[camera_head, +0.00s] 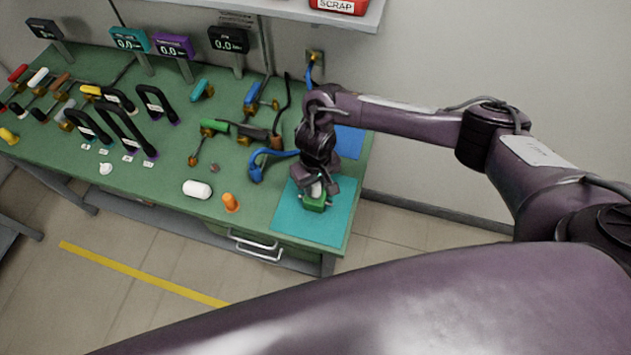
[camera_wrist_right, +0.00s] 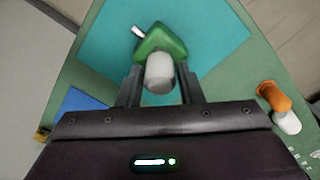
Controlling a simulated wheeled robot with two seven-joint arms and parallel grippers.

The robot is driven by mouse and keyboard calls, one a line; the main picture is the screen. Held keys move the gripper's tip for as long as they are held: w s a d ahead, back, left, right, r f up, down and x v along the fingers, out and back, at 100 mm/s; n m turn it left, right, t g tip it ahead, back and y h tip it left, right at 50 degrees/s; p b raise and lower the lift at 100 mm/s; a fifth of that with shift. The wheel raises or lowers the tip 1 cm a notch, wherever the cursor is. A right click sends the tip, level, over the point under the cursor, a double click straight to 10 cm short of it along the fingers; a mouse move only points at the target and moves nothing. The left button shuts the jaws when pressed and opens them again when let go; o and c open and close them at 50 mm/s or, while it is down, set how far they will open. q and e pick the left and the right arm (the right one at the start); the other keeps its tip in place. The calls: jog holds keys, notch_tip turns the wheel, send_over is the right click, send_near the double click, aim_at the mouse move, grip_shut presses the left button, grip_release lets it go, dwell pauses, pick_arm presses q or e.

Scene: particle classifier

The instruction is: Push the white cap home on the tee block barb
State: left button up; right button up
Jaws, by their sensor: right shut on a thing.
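The green tee block (camera_head: 314,204) rests on the teal mat (camera_head: 338,222) at the right end of the bench. It also shows in the right wrist view (camera_wrist_right: 172,45), with a small pale stub at its upper left. The white cap (camera_wrist_right: 159,73) is between the fingers of my right gripper (camera_wrist_right: 160,85), close against the block's near side. My right gripper (camera_head: 318,186) points down over the block and is shut on the cap. The cap hides the barb, so I cannot tell how far on it sits. My left gripper is out of view.
An orange piece (camera_head: 230,202) and a white rounded cylinder (camera_head: 197,189) stand left of the mat. A blue curved part (camera_head: 257,168) lies nearby, and a blue mat (camera_head: 350,141) lies behind. Several black handles and gauges fill the left. A shelf (camera_head: 290,10) overhangs the wall.

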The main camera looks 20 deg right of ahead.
jog(key=shift+f, duration=0.2)
jog(key=o, duration=1.1)
jog(key=shift+c, duration=0.2)
jog(key=shift+r, duration=0.1)
notch_tip(320, 180, up, 6)
jog(key=shift+w+r, duration=0.1)
jog(key=shift+r, duration=0.15)
jog(key=shift+r+p, duration=0.4)
jog(key=shift+r, duration=0.25)
jog(key=shift+f, duration=0.1)
